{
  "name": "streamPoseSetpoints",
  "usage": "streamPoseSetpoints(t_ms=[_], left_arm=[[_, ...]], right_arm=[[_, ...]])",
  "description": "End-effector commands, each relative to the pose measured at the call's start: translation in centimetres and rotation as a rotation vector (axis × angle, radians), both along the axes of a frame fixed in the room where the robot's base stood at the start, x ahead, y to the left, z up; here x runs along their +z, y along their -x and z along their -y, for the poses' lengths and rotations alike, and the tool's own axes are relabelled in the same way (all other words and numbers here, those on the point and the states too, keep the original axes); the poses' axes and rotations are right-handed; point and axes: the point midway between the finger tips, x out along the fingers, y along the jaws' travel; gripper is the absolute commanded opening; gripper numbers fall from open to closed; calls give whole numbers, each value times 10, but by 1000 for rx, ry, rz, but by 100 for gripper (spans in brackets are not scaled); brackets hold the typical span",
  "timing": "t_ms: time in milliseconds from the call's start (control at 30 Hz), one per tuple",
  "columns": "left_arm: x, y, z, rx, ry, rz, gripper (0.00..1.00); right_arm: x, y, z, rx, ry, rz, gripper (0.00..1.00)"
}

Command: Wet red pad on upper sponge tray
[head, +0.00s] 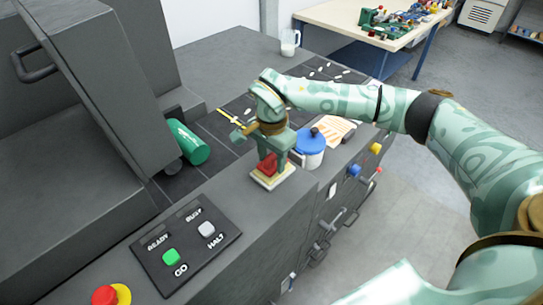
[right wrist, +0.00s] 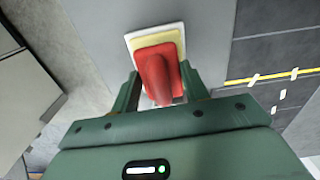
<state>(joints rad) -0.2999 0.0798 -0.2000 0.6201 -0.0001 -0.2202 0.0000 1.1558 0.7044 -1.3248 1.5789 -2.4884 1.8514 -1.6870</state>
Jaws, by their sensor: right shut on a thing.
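The red pad (head: 266,167) has a red handle and sits between the fingers of my right gripper (head: 273,158), which is shut on it. In the right wrist view the red pad (right wrist: 160,68) lies over a yellow sponge (right wrist: 150,38) in a shallow white tray (right wrist: 128,38). The tray (head: 284,178) is on the grey ledge beside the button panel. The pad covers much of the sponge; whether it presses on it or hovers just above, I cannot tell. My left gripper is in neither view.
A blue-lidded white pot (head: 310,145) stands just right of the gripper. A green cylinder (head: 188,142) lies to the left by the grey machine. A button panel (head: 186,243) and a red stop button (head: 108,295) are in front. A milky cup (head: 290,43) stands at the back.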

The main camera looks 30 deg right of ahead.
Motion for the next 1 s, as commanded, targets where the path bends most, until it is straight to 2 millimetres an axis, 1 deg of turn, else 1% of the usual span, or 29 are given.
streamPoseSetpoints(t_ms=[467,1000], left_arm=[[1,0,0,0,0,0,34],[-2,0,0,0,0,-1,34]], right_arm=[[1,0,0,0,0,0,27],[-5,0,0,0,0,-1,27]])
